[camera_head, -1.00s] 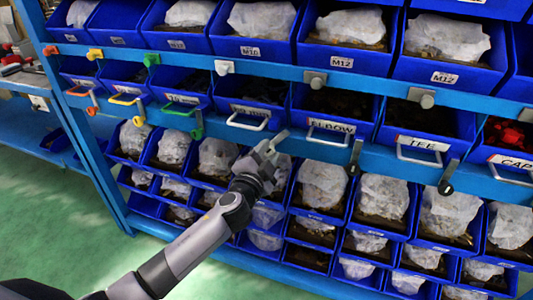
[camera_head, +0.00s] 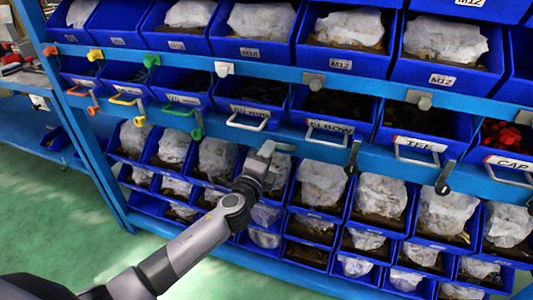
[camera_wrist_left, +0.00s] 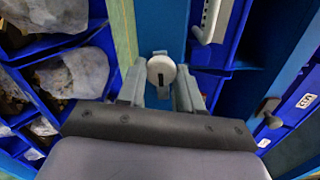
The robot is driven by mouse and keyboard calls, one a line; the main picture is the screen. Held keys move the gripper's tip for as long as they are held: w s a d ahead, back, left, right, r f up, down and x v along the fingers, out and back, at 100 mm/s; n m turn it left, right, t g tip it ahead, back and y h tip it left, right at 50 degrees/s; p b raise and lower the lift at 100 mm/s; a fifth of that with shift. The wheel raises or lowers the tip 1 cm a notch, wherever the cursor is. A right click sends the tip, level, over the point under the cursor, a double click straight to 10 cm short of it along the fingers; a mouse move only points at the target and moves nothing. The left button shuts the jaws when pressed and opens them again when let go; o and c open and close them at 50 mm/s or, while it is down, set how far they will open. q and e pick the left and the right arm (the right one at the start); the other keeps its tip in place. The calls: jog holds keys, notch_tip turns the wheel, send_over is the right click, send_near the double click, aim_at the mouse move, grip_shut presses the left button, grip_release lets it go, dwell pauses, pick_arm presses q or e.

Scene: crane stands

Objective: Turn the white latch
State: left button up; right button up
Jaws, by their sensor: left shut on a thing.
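The white latch (camera_wrist_left: 161,70) is a round white knob with a dark slot on the blue rail (camera_wrist_left: 160,30), between my fingers in the left wrist view. My left gripper (camera_wrist_left: 160,88) has one finger on each side of it and is shut on it. In the head view my left gripper (camera_head: 272,152) is at the blue rail, below the bin row with white handles. It mostly hides the latch there. My right gripper is not in view.
Along the same rail are a green latch (camera_head: 197,132) to the left and black latches (camera_head: 353,157) to the right. White bin handles (camera_head: 247,123) stick out just above. Bins with bagged parts (camera_head: 322,184) fill the rows below.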

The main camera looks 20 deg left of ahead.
pick_arm(q)
jog(key=shift+m, duration=0.4)
jog(key=o, duration=1)
jog(key=shift+o, duration=0.2)
jog(key=s, duration=0.7)
jog(key=shift+a, duration=0.15)
jog(key=shift+s, duration=0.1)
jog(key=s+f+n+g+p, duration=0.2)
jog(key=s+f+n, duration=0.2)
jog(key=s+n, duration=0.2)
jog(key=s+a+f+n+g+h+p, duration=0.1)
jog(key=s+f+n+g, duration=0.2)
jog(key=s, duration=0.7)
jog(key=s+a+f+n+g+p, duration=0.1)
jog(key=s+f+n+g+p, duration=0.1)
jog(key=s+f+n, duration=0.5)
jog(key=s+n, duration=0.2)
jog(key=n, duration=0.1)
jog(key=shift+g+h+p, duration=0.3)
